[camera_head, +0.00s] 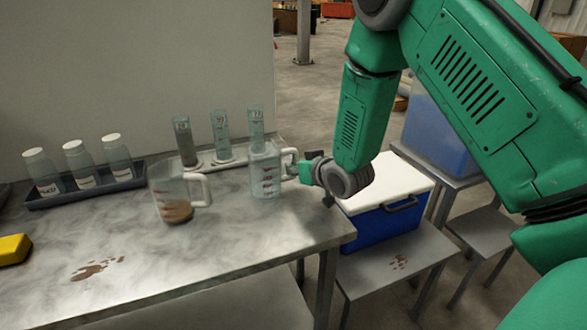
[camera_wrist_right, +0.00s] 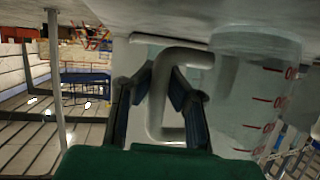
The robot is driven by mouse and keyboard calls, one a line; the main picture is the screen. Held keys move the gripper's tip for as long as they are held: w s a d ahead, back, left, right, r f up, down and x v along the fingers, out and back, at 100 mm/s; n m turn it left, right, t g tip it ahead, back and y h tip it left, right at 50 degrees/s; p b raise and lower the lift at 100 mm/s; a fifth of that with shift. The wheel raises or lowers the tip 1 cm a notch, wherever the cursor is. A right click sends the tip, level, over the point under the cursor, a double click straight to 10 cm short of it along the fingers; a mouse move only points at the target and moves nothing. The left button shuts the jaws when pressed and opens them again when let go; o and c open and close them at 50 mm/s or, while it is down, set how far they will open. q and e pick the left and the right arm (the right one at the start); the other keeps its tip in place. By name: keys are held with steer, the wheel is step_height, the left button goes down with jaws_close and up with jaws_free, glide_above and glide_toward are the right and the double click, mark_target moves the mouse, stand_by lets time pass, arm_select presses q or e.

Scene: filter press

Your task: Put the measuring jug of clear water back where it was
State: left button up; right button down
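The measuring jug of clear water (camera_head: 265,176) is clear, with red marks and a white handle, upright at the right end of the steel table; I cannot tell whether its base touches the top. My right gripper (camera_head: 308,168) comes to its handle from the right. In the right wrist view, the gripper (camera_wrist_right: 161,72) has its fingertips on both sides of the handle (camera_wrist_right: 156,105), closed on it, with the jug (camera_wrist_right: 255,95) to the right. A second measuring jug (camera_head: 170,186) with brown sludge stands to the left. My left gripper is not in view.
Several glass cylinders (camera_head: 221,137) stand on a pale base (camera_head: 207,163) just behind the jug. A dark tray (camera_head: 66,198) with white-capped bottles is at the left. A yellow object (camera_head: 14,249) lies at the left edge. A blue cooler (camera_head: 385,222) stands beyond the table's right edge.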

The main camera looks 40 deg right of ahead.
steer(key=c, duration=1.7)
jaws_free()
steer(key=shift+s+a, duration=0.1)
steer(key=shift+a, duration=0.05)
steer(key=shift+a+r, duration=0.15)
steer(key=shift+a, duration=0.15)
steer(key=v, duration=0.5)
steer(key=p+v, duration=0.1)
steer(key=v, duration=0.4)
steer(key=shift+s+d+r, duration=0.1)
steer(key=shift+s+d, duration=0.15)
steer(key=shift+s, duration=0.05)
steer(key=shift+s+a+r, duration=0.1)
steer(key=shift+s+r, duration=0.15)
steer(key=shift+s, duration=0.35)
steer(key=shift+f, duration=0.1)
